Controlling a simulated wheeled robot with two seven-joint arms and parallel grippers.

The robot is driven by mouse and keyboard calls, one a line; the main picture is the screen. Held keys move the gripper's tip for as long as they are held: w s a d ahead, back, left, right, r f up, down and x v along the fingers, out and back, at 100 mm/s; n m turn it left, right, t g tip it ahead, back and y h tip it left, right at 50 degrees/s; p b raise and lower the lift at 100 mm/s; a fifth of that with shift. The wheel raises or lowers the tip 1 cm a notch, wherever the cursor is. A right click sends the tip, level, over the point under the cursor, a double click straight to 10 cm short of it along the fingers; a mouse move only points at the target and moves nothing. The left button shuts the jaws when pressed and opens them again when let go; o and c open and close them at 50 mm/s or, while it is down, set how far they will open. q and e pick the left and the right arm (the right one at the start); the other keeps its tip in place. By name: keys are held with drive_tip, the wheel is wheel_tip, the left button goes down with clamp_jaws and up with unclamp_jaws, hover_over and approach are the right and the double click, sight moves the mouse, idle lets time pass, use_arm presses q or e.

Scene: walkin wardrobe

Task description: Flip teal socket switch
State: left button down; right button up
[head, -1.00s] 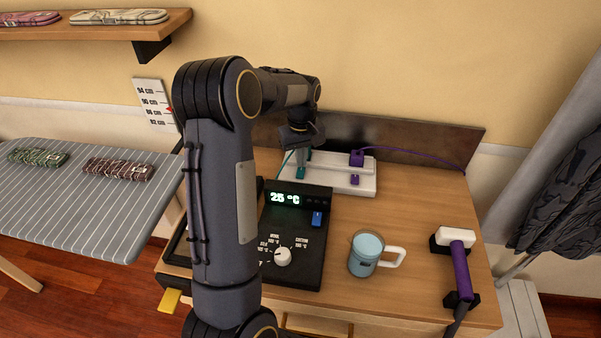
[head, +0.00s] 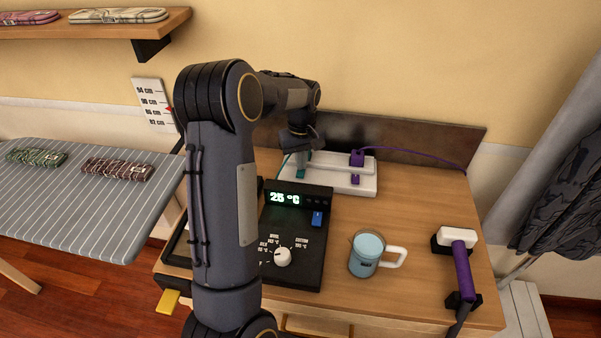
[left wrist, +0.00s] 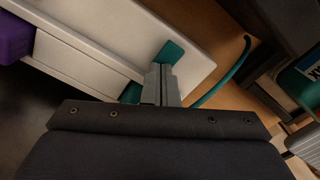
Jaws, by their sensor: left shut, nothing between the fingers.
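The white socket strip (head: 335,186) lies at the back of the wooden desk. The teal switch (head: 300,174) is at its left end, partly behind my gripper; it also shows in the left wrist view (left wrist: 171,51), just beyond the fingertips. My left gripper (head: 301,164) is over the strip's left part. In the left wrist view its fingers (left wrist: 162,82) are closed together and empty, very close to the switch; I cannot tell whether they touch it. A teal plug (left wrist: 131,93) shows beside the fingers, with a teal cable (left wrist: 226,78). My right gripper is not in view.
A purple plug (head: 357,158) and purple switch (head: 355,179) are on the strip's right part. A black control panel (head: 297,235) with a dial and blue switch is in front.

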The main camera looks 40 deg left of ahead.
use_arm(q)
drive_tip(key=shift+s, duration=0.1)
drive_tip(key=shift+r+p, duration=2.8)
drive_tip(key=shift+r, duration=0.6)
